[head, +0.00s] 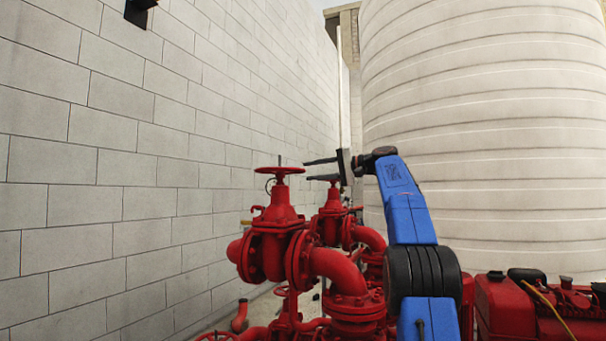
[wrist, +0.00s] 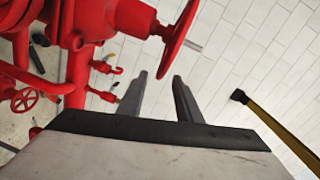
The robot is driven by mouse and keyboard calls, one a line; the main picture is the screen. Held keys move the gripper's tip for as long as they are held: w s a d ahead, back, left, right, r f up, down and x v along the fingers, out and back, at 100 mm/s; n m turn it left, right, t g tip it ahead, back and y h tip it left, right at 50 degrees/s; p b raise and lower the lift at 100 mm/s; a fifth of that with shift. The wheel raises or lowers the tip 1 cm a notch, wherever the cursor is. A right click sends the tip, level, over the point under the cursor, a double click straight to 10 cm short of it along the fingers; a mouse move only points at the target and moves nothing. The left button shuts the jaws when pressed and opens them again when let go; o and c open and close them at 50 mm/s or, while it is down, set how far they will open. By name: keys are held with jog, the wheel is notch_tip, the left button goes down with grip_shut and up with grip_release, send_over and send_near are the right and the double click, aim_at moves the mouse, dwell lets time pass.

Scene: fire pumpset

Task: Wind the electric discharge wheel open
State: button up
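A red handwheel (head: 279,170) sits on top of the near red gate valve (head: 274,235) in the head view, its stem poking up through it. A second red valve (head: 332,218) stands behind; the frames carry no label telling which is the electric discharge one. My gripper (head: 306,170) is to the right of the near handwheel, at about its height, fingers pointing left. In the wrist view a red handwheel (wrist: 180,38) shows nearly edge-on beyond the fingertips.
A grey block wall (head: 150,180) runs along the left. A large pale ribbed tank (head: 490,130) fills the right. Red pipes (head: 335,268) curve below my arm, and red machinery (head: 505,305) stands at lower right. A small red wheel (wrist: 25,99) shows in the wrist view.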

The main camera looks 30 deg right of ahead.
jog(key=v, duration=1.1)
jog(key=shift+s+d, duration=0.2)
jog(key=shift+s, duration=0.15)
jog(key=a+f+g+h, duration=0.1)
jog(key=a+f, duration=0.3)
jog(key=a, duration=0.4)
jog(key=a+f+g+h, duration=0.1)
jog(key=a+f, duration=0.4)
jog(key=a, duration=0.3)
jog(key=s+a+f+g+h, duration=0.3)
jog(key=s+a+f, duration=0.6)
jog(key=a+f, duration=0.35)
jog(key=s+a+f+n+g+h, duration=0.1)
jog(key=s+a+f+n+h, duration=0.1)
jog(key=s+f, duration=1.4)
jog(key=s+a+f+n+g+h, duration=0.2)
jog(key=s+a+f+n+h, duration=0.1)
jog(key=s+f, duration=1.3)
notch_tip(320, 180, down, 6)
jog(key=shift+s+a+r+n+h, duration=0.3)
jog(key=shift+a+n, duration=0.3)
jog(key=shift+n, duration=0.5)
